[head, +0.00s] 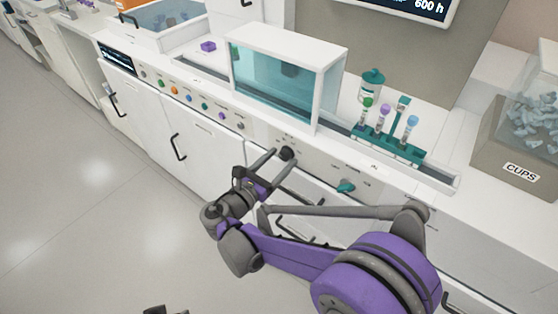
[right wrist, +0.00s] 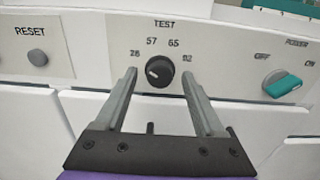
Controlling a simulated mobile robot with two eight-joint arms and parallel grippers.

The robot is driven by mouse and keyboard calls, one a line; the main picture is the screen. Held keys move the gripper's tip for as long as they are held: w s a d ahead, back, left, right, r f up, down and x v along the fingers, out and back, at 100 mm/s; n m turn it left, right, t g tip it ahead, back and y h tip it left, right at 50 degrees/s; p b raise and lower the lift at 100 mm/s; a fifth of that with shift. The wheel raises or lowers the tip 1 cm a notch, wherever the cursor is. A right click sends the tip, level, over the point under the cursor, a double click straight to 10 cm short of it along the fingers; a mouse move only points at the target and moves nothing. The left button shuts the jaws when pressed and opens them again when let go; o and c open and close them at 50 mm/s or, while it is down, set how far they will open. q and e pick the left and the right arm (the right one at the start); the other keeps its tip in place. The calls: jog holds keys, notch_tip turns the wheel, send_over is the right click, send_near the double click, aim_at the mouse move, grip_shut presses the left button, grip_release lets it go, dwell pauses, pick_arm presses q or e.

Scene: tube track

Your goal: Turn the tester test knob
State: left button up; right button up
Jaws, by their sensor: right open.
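The test knob (right wrist: 159,72) is a round black dial on the white panel under the word TEST, with number marks around its upper side. Its small white mark sits on the left side of its face. The knob also shows in the head view (head: 287,152) on the cabinet front. My right gripper (right wrist: 159,84) is open, with one finger on each side of the knob and visible gaps; it points at the panel in the head view (head: 283,160). A dark piece at the bottom edge of the head view may be my left gripper (head: 165,310); its jaws are unclear.
A teal power switch (right wrist: 282,84) is right of the knob, and a grey reset button (right wrist: 37,57) is left. Above stand a clear teal-tinted box (head: 272,75) and a rack of tubes (head: 390,145). A cups bin (head: 500,140) is at the right.

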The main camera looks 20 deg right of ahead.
grip_shut()
dwell(0.3)
jog(key=shift+m, duration=0.3)
jog(key=m, duration=0.2)
jog(key=shift+m+p, duration=0.3)
jog(key=shift+p, duration=0.1)
jog(key=m+p, duration=0.1)
jog(key=m, duration=0.7)
jog(key=shift+m+p, duration=0.35)
jog(key=shift+m, duration=1.95)
jog(key=shift+p, duration=0.3)
